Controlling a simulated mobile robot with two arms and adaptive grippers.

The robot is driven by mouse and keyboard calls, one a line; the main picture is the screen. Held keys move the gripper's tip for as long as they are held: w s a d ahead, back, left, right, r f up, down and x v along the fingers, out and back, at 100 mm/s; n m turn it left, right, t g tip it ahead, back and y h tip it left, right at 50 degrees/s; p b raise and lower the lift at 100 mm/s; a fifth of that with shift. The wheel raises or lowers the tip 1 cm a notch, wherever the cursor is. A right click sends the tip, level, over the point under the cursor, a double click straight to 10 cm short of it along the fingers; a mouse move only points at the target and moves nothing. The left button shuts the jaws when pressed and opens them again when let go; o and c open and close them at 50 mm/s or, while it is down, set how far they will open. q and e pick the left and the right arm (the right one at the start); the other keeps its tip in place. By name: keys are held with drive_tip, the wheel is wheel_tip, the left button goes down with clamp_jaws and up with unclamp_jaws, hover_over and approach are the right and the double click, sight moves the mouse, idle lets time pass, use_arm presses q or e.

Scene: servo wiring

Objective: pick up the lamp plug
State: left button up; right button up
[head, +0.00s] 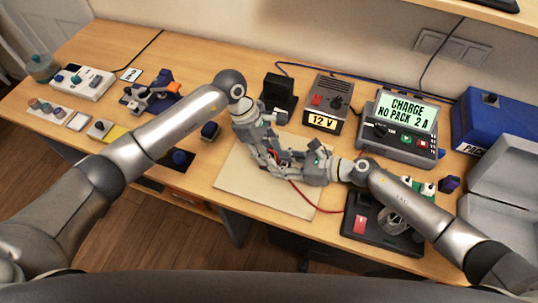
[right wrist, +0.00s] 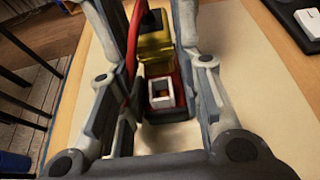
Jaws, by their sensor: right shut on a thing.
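My right gripper (head: 306,170) is over the beige mat (head: 240,183), shut on a small red plug-like block. In the right wrist view the red block (right wrist: 181,98), with a pale square frame on its near face, sits between the fingers of the right gripper (right wrist: 162,90). A yellow connector piece (right wrist: 153,47) with a dark top lies just beyond it. I cannot tell for certain which piece is the lamp plug. My left gripper (head: 270,160) is close beside the right one over the mat; its fingers overlap the right gripper, so its opening is unclear.
A red cable (head: 318,206) runs to a black box (head: 360,238) at front right. A 12 V supply (head: 326,103) and a charger (head: 399,127) stand behind the mat. A power strip (head: 82,82) and small parts fill the left side. A blue box (head: 492,118) stands at right.

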use_arm(q)
drive_tip(key=c, duration=0.5)
drive_tip(key=shift+c, duration=0.2)
wheel_tip(320, 180, up, 10)
use_arm(e)
drive_tip(key=o, duration=1.1)
drive_tip(key=shift+o, duration=0.2)
drive_tip(key=shift+d, duration=0.1)
drive_tip(key=v, duration=1.1)
drive_tip(key=shift+s, duration=0.1)
drive_tip(key=shift+s+d+r, duration=0.1)
drive_tip(key=shift+d+r, duration=0.1)
drive_tip(key=shift+d, duration=0.1)
